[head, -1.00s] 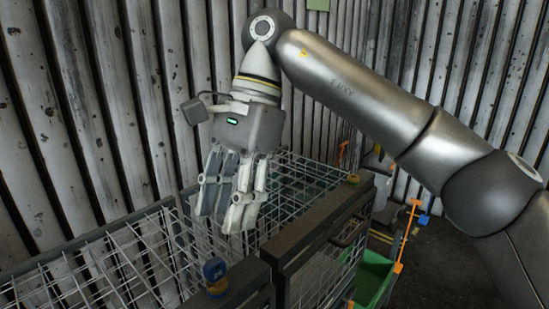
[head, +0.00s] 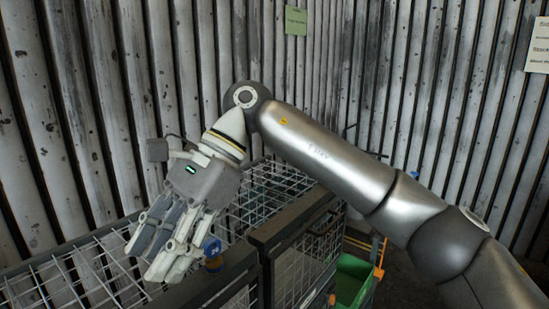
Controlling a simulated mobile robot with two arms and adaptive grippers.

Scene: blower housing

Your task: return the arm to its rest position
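My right gripper (head: 148,260) is at the lower left of the head view, above the wire mesh cage. Its grey and white fingers point down and to the left. The fingers look apart, with nothing seen between them. My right arm comes in from the lower right, rises to a bent joint near the middle and comes down to the gripper. My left gripper is not in view.
A wire mesh cage (head: 62,277) with dark top rails stands below the gripper. A blue and yellow fitting (head: 212,250) is close beside the fingers. A green bin (head: 352,282) is under my arm. A corrugated metal wall (head: 335,70) closes off the back.

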